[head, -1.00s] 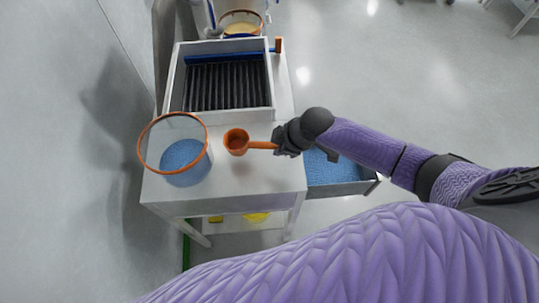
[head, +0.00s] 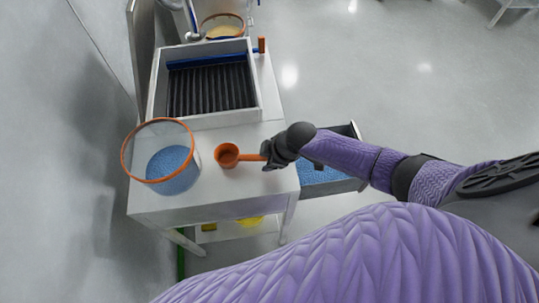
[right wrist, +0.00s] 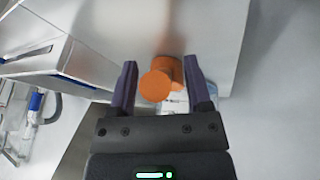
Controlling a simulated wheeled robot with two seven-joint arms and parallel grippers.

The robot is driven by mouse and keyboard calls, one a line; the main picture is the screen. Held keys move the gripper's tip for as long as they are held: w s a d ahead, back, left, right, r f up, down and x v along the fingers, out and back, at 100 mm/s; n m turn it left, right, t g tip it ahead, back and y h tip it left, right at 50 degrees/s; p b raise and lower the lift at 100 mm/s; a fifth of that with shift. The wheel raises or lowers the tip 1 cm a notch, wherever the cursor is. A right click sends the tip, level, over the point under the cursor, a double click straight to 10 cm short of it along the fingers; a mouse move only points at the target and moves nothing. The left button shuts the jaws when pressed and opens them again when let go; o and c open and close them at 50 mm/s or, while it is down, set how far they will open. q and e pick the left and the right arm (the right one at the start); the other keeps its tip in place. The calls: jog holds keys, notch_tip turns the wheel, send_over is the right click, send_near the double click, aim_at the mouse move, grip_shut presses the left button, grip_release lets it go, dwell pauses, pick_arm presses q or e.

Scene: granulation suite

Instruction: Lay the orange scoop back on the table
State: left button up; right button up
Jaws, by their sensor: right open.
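The orange scoop (head: 227,155) is at the white table (head: 215,195), its round cup to the left and its handle pointing right. I cannot tell for certain whether it rests fully on the top. My right gripper (head: 267,152) is at the handle's end. In the right wrist view, the handle's round orange end (right wrist: 155,86) shows between the two spread fingers of the gripper (right wrist: 161,75), with a gap visible beside it. The cup is mostly hidden there. My left gripper is not in view.
A clear container with an orange rim and blue granules (head: 128,165) stands left of the scoop. A tray with dark ribs (head: 258,92) lies behind. An open bin of blue granules (head: 322,172) is right of the table. The table's front is clear.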

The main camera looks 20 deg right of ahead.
jog(key=shift+r, duration=0.15)
jog(key=p+v, duration=0.5)
jog(key=v, duration=0.7)
jog(key=s+d+f+m+h, duration=0.1)
jog(key=s+d+f+m, duration=0.15)
jog(key=f, duration=0.45)
jog(key=s+d+f+m+h, duration=0.1)
jog(key=s+f+m, duration=0.15)
jog(key=f, duration=0.45)
jog(key=s+a+f+m+g, duration=0.1)
jog(key=s+f, duration=0.4)
jog(key=s, duration=0.6)
jog(key=s+a+f+m+g, duration=0.2)
jog(key=s+f, duration=0.3)
jog(key=s, duration=0.7)
jog(key=shift+a+m+g+h, duration=0.35)
jog(key=shift+a+m, duration=0.25)
jog(key=shift+a, duration=0.25)
jog(key=shift+f, duration=0.1)
